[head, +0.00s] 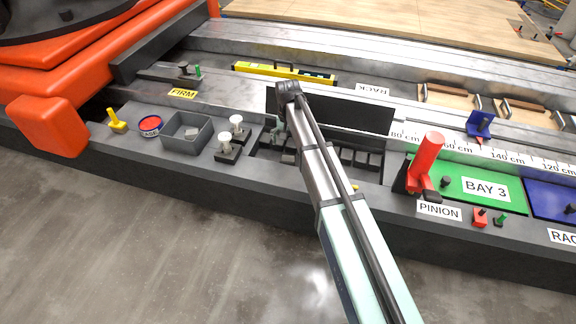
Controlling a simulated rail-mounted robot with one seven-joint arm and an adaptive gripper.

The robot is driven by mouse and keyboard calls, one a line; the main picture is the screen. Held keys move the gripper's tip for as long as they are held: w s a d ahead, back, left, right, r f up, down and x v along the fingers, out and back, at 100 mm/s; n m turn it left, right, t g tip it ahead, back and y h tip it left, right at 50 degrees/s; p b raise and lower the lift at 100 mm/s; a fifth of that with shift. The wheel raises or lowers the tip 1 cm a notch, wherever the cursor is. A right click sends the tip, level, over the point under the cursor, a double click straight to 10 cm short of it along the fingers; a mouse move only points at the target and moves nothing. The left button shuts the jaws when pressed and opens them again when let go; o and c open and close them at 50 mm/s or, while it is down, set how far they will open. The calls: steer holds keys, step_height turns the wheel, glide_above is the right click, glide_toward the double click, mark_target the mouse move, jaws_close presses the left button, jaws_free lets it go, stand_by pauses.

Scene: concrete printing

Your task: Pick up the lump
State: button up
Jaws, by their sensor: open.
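A small pale grey piece (191,133), which looks like the lump, lies inside the open grey bin (207,137) at the left of the bench. It is too small to make out in detail. My gripper (279,137) points down from the wrist over the left part of a dark compartmented tray (360,163), to the right of the bin and apart from it. It is open. My own arm partly hides it, and I cannot see anything between its fingers.
Two white-topped posts (237,127) stand between the bin and my gripper. A red-and-blue round tin (150,126) and a yellow piece (117,121) are left of the bin. A dark raised lid (350,115) stands behind the tray. A red cylinder (428,158) stands right.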

mark_target(288, 157)
step_height(288, 157, down, 9)
steer(key=b, duration=0.4)
steer(key=shift+s+r, duration=0.1)
steer(key=shift+c, duration=0.4)
steer(key=c, duration=1.2)
